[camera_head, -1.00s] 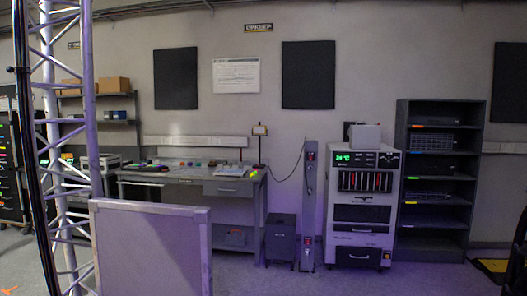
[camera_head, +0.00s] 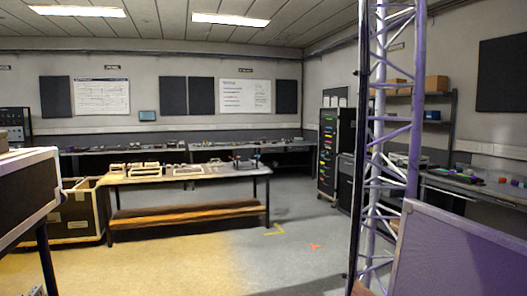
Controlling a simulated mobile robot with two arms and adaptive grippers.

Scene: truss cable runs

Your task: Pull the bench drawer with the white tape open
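A grey workbench (camera_head: 476,187) stands at the right edge, partly cut off by the frame and partly hidden by the truss and a panel. No drawer front or white tape can be made out on it. A long bench (camera_head: 210,148) runs along the back wall, too far to tell any drawer on it. A table (camera_head: 190,175) with a wooden lower shelf stands in the middle left, with small items on top.
A metal truss upright (camera_head: 390,130) and a framed purple-grey panel (camera_head: 460,255) stand close on the right. A dark case (camera_head: 25,195) is close on the left, with an open crate (camera_head: 75,220) behind it. A tall cabinet (camera_head: 334,150) stands at the back. The middle floor (camera_head: 265,265) is clear.

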